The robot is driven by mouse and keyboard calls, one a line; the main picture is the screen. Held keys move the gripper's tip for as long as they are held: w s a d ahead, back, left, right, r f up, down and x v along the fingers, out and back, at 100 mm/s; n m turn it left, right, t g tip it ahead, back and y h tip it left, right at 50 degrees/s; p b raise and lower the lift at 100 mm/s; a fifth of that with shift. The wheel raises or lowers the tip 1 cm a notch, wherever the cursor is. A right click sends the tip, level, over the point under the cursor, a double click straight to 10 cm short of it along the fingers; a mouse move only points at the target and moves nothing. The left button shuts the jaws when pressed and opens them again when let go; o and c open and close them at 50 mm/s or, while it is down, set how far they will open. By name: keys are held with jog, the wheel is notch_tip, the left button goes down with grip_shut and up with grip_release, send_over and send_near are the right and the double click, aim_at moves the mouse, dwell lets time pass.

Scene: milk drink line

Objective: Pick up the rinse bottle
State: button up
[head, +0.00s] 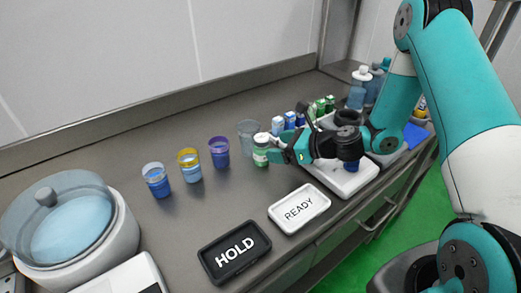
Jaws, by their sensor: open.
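A small bottle (261,152) with a white cap and a green band stands upright on the grey counter, mid-picture. Bluish bottles (357,92), one with a white cap, stand at the back right. No label that I can read says which is the rinse bottle. My gripper (272,149) is open, reaching in from the right at the small bottle's height. Its fingertips are right at the small bottle, which partly shows between or behind them. I cannot tell whether they touch it.
Three jars (191,166) with blue contents or bands stand left of the small bottle, and a clear cup (249,133) behind it. Small cartons (290,120) and a white device (343,181) lie around my arm. HOLD (219,262) and READY (282,216) plates lie in front.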

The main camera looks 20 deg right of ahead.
aim_at(262, 150)
jog(key=x, duration=0.1)
jog(key=p+x, duration=0.1)
jog(key=x, duration=0.3)
jog(key=shift+s+a+f, duration=0.2)
jog(key=shift+f, duration=0.2)
jog(key=c, duration=1.1)
